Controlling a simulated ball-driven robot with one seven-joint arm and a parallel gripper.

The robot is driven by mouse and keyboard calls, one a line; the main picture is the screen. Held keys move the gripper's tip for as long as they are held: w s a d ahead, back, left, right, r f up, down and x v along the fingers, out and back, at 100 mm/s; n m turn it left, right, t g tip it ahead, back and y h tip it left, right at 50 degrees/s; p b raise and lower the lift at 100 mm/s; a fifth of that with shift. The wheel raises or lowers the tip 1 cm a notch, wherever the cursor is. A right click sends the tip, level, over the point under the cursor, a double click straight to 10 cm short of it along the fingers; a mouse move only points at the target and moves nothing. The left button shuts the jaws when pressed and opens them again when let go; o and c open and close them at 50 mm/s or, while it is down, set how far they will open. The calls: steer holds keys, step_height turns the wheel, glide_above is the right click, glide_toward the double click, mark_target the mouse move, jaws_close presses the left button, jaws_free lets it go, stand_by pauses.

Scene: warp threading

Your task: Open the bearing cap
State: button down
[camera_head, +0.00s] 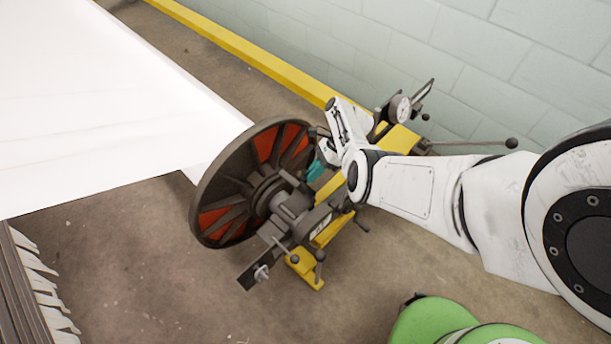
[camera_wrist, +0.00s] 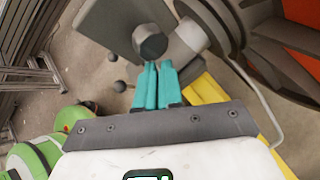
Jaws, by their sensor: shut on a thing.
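My gripper (camera_head: 317,170) is by the near face of the large beam disc (camera_head: 211,218), at the bearing on its hub. In the wrist view its teal fingers (camera_wrist: 157,66) are close together, their tips at a dark rounded knob (camera_wrist: 150,42). I take this knob as the bearing cap's handle; the fingers are shut on it. The grey shaft (camera_wrist: 188,40) runs beside the knob to the disc. In the head view the shaft (camera_head: 284,203) shows in front of the hub. The cap itself is small and partly hidden, so I cannot tell its angle.
White warp sheet (camera_head: 100,100) spreads from the disc to the left. A yellow floor rail (camera_head: 250,55) runs along the pale block wall (camera_head: 470,40). Concrete floor is open in front.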

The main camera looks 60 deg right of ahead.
steer(key=c, duration=1.8)
jaws_free()
steer(key=shift+w+d+r, duration=0.2)
steer(key=shift+w+d, duration=0.1)
steer(key=shift+w, duration=0.15)
steer(key=shift+w+d+r, duration=0.15)
steer(key=shift+w+d, duration=0.1)
steer(key=shift+w, duration=0.2)
steer(key=shift+o, duration=0.8)
steer(key=shift+w+a, duration=0.1)
steer(key=shift+a, duration=0.1)
steer(key=o, duration=0.5)
steer(key=shift+r, duration=0.15)
steer(key=shift+c, duration=0.2)
steer(key=shift+o, duration=0.7)
steer(key=shift+a+r, duration=0.1)
steer(key=shift+a, duration=0.05)
steer(key=shift+o, duration=1.4)
steer(key=shift+a+f, duration=0.15)
steer(key=shift+f, duration=0.05)
steer(key=shift+s, duration=0.2)
steer(key=p+v, duration=0.2)
steer(key=v, duration=0.8)
steer(key=shift+s+d+r, duration=0.15)
steer(key=shift+d+r, duration=0.1)
